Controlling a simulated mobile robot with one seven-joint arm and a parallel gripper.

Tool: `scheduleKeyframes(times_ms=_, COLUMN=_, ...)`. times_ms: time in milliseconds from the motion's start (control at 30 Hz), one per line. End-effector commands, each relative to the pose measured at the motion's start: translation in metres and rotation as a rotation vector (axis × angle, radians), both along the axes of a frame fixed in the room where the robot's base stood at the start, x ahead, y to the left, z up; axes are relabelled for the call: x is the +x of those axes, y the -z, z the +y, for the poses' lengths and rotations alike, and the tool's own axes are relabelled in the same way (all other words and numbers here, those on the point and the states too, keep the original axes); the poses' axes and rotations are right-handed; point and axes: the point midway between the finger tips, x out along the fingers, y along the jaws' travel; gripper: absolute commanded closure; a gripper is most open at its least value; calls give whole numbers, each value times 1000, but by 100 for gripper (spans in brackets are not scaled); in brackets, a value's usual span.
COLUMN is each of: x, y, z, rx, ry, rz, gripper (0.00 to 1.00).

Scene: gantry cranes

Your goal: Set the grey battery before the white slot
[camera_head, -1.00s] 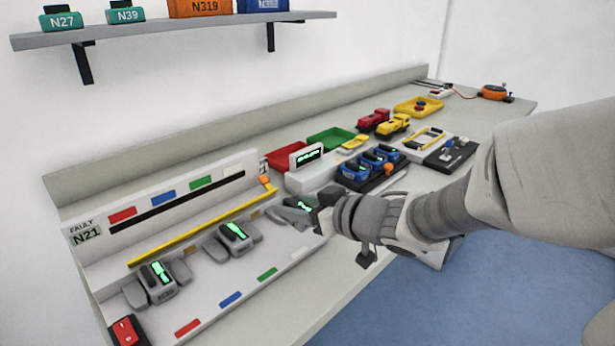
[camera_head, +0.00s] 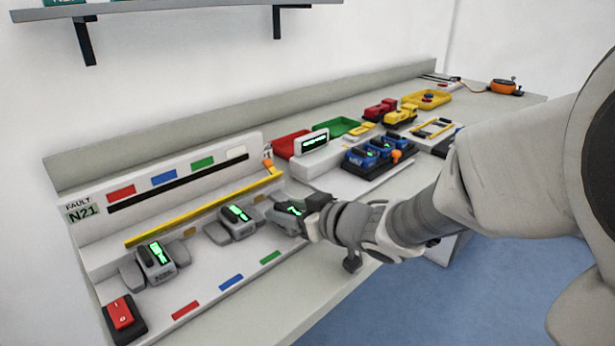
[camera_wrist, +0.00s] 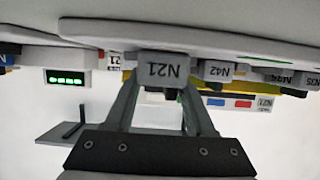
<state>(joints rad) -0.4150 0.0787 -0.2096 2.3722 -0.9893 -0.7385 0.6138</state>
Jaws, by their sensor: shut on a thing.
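My gripper (camera_head: 303,210) is shut on a grey battery (camera_head: 289,208) with a green display, at the right end of the white charging board (camera_head: 190,285). In the wrist view the battery (camera_wrist: 164,67) between my fingers (camera_wrist: 160,90) reads N21 upside down. The white slot mark (camera_head: 236,152) is the rightmost coloured patch on the board's back panel. The battery is in front of that panel, right of the mark in the picture. Whether it touches the board is unclear; my gripper covers part of it.
Two other grey batteries stand left of mine, one near the middle (camera_head: 237,221) and one farther left (camera_head: 155,260). A yellow bar (camera_head: 205,210) with an orange end runs behind them. A red switch (camera_head: 122,316) is at the near corner. A blue battery rack (camera_head: 372,155) stands to the right.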

Motion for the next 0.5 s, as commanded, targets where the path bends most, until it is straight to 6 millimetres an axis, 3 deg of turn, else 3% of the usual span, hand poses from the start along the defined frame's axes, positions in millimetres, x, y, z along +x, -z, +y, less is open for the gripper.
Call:
scheduleKeyframes(times_ms=33, x=0, y=3, z=0, rx=1, ry=0, rz=1, gripper=100)
scheduleKeyframes(times_ms=67, x=0, y=2, z=0, rx=0, ry=0, rz=1, gripper=40)
scheduleKeyframes(times_ms=200, x=0, y=2, z=0, rx=-1, ry=0, rz=1, gripper=15)
scheduleKeyframes(times_ms=500, x=0, y=0, z=0, rx=0, ry=0, rz=0, gripper=15)
